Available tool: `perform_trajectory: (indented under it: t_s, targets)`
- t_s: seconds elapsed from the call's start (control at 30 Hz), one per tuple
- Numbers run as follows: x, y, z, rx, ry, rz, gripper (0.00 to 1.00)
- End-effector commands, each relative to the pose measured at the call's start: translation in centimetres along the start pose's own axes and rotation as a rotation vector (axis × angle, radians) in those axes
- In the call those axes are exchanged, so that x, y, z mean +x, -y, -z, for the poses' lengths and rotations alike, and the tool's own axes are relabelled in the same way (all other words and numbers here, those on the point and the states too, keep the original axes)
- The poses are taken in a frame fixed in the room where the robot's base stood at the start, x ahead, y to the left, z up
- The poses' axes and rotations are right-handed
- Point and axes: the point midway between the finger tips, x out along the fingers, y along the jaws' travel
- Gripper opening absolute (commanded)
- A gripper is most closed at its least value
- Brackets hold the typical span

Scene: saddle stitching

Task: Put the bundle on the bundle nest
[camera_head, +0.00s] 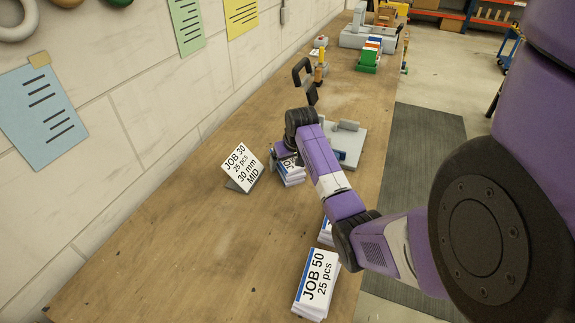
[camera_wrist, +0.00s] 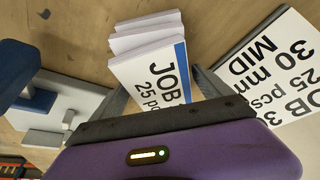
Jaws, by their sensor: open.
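A bundle of white booklets with a blue stripe and a JOB label (camera_head: 291,174) lies on the bench, below my gripper. In the wrist view the bundle (camera_wrist: 150,50) shows as a slightly fanned stack. My gripper (camera_wrist: 161,88) is open, with one finger on each side of the bundle's near end; I cannot tell whether they touch it. It also shows in the head view (camera_head: 284,156), partly hidden by my arm. A grey plate with upright blocks (camera_head: 350,140), seemingly the bundle nest, lies just right of the bundle, partly hidden by my arm.
A tilted JOB 30 sign (camera_head: 243,168) stands close left of the bundle. A JOB 50 stack (camera_head: 317,283) lies at the bench's near right, with another partly hidden behind it. Coloured holders (camera_head: 368,57) stand farther back. The left bench area is clear.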

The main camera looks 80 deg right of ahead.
Motion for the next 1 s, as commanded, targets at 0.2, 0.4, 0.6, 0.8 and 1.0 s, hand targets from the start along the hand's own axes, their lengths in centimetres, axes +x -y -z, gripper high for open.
perform_trajectory:
  t_s: [0.2, 0.4, 0.6, 0.8, 1.0]
  targets:
    - [0.0, 0.0, 0.0, 0.0, 0.0, 0.0, 0.69]
    - [0.0, 0.0, 0.0, 0.0, 0.0, 0.0, 0.3]
    - [-0.1, 0.0, 0.1, 0.0, -0.002, 0.0, 0.0]
    - [-0.1, 0.0, 0.1, 0.0, -0.002, 0.0, 0.0]
    - [-1.1, 0.0, 0.6, 0.0, -0.003, 0.0, 0.0]
